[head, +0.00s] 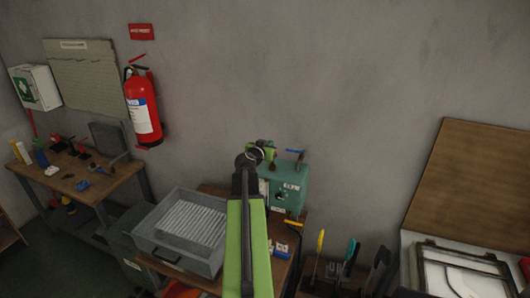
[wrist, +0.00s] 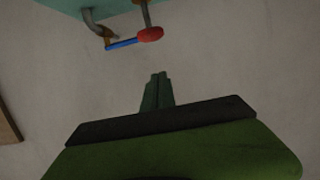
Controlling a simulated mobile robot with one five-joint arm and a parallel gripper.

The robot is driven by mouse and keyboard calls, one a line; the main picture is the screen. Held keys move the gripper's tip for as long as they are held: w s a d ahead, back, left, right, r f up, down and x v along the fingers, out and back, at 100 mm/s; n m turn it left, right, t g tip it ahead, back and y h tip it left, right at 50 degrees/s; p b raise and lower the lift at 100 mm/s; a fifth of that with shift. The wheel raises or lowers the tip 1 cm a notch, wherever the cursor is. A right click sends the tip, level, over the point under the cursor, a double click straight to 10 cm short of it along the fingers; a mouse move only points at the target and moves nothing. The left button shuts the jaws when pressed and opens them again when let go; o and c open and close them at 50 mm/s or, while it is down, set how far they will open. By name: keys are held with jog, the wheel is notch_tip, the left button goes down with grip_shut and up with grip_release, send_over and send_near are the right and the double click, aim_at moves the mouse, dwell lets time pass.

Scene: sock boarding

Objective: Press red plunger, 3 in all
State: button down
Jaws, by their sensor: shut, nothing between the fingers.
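The red plunger (wrist: 150,34) shows in the wrist view as a rounded red knob on a grey stem by the teal box (wrist: 75,5). A blue lever (wrist: 122,43) lies beside it, its end by the knob. In the head view the teal box (head: 291,188) stands on the bench with the blue lever (head: 294,151) above its top; the red knob is too small there to make out surely. My gripper (wrist: 158,76) is shut and empty, its tips pointing toward the plunger with a visible gap. In the head view my arm partly hides the box's left side.
A grey tray of pale strips (head: 147,238) stands left of my arm. A red fire extinguisher (head: 142,108) hangs on the wall. Upright tools with yellow (head: 320,242) and teal handles stand right of the box. A framed screen (head: 462,272) lies at the far right.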

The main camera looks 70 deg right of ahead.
jog(key=x, duration=0.2)
jog(key=shift+d+f, duration=0.15)
jog(key=shift+d, duration=0.2)
jog(key=f+b, duration=0.1)
jog(key=b, duration=0.1)
jog(key=f+b, duration=0.2)
jog(key=shift+a+f, duration=0.3)
jog(key=shift+a, duration=0.05)
notch_tip(320, 180, down, 4)
jog(key=b, duration=0.4)
jog(key=shift+s+a+r, duration=0.15)
jog(key=shift+a+r, duration=0.05)
jog(key=shift+r, duration=0.1)
